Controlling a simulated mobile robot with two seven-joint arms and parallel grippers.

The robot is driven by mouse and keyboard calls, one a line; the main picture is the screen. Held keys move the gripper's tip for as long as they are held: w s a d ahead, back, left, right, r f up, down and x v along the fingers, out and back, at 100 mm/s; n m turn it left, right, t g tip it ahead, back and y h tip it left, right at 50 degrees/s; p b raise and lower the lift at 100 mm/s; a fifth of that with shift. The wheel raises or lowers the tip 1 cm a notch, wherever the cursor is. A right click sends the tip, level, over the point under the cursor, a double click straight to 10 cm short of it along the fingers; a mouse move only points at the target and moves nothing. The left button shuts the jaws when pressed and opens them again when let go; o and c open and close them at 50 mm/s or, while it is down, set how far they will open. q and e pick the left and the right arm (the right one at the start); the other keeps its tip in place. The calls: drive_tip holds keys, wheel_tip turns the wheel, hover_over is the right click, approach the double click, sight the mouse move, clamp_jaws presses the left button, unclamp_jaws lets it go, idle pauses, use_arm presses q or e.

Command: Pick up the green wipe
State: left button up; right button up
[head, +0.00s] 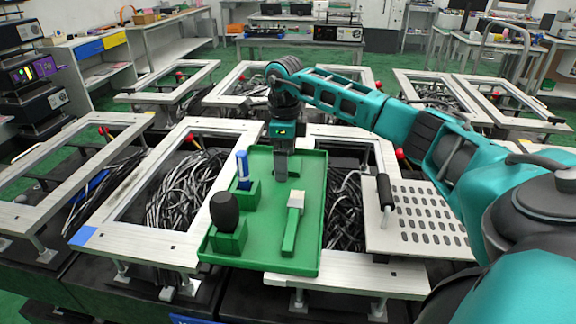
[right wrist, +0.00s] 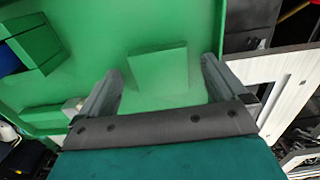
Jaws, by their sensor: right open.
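The green wipe (right wrist: 158,70) is a flat, pale green block lying on the green tray (head: 235,258) in the right wrist view. It appears between the two fingertips of my right gripper (head: 281,172), with a gap on either side. The right gripper is open and points down over the far part of the tray. In the head view I cannot make out the wipe, as the gripper covers that part of the tray. My left gripper is in neither view.
The tray also holds a blue marker (head: 243,165) in a green holder, a black-topped item (head: 224,208) in another holder, and a green tool with a pale head (head: 294,215). A perforated metal plate (head: 425,225) with a black handle lies to the right. Metal frames surround the tray.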

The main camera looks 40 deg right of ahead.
drive_tip(key=shift+c, duration=0.5)
drive_tip(key=shift+c, duration=0.7)
drive_tip(key=c, duration=0.9)
drive_tip(key=shift+o, duration=0.2)
